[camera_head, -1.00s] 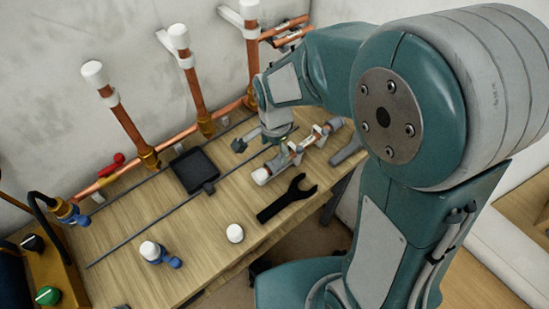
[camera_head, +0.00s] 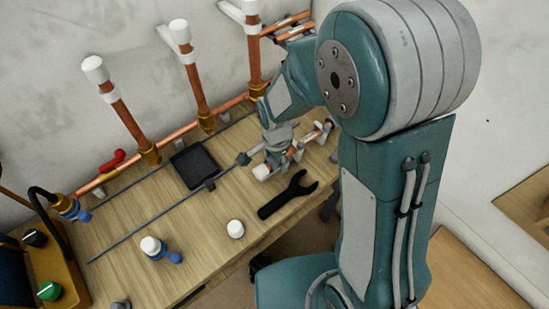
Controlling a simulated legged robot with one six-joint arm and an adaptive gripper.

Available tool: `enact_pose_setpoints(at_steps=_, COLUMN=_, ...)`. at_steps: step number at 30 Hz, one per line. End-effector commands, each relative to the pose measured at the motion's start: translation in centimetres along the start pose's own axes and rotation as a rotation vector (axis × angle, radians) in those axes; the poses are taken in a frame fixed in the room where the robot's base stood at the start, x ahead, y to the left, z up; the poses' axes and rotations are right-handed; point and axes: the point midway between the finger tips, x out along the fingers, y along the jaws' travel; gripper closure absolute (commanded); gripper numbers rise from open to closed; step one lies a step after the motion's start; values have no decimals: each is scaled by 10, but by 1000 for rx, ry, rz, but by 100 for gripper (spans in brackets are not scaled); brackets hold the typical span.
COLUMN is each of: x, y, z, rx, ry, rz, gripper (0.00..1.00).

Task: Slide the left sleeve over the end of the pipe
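A short copper pipe piece (camera_head: 308,137) with white parts lies in a grey holder at the bench's right end. A white sleeve-like piece (camera_head: 262,172) is at its near left end; I cannot tell for certain that this is the left sleeve. My gripper (camera_head: 271,156) points down over this left part of the holder. Its fingers look spread, one to the left and one to the right. Whether they touch the white piece is hidden. Three upright copper pipes with white ends, left (camera_head: 128,120), middle (camera_head: 194,85) and right (camera_head: 254,60), stand along the wall.
A black tray (camera_head: 193,163) and a thin dark rail lie on the wooden bench (camera_head: 140,205). A black open-ended wrench (camera_head: 287,195), a white cap (camera_head: 235,229) and a blue valve with a white top (camera_head: 158,248) are in front. A control box (camera_head: 55,262) stands at left.

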Motion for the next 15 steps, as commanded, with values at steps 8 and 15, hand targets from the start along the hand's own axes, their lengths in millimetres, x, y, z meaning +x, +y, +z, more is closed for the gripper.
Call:
enact_pose_setpoints(at_steps=8, x=0, y=0, z=0, rx=0, ry=0, rz=0, gripper=78)
enact_pose_setpoints(at_steps=15, x=0, y=-1, z=-6, rx=3, ry=0, rz=0, gripper=78)
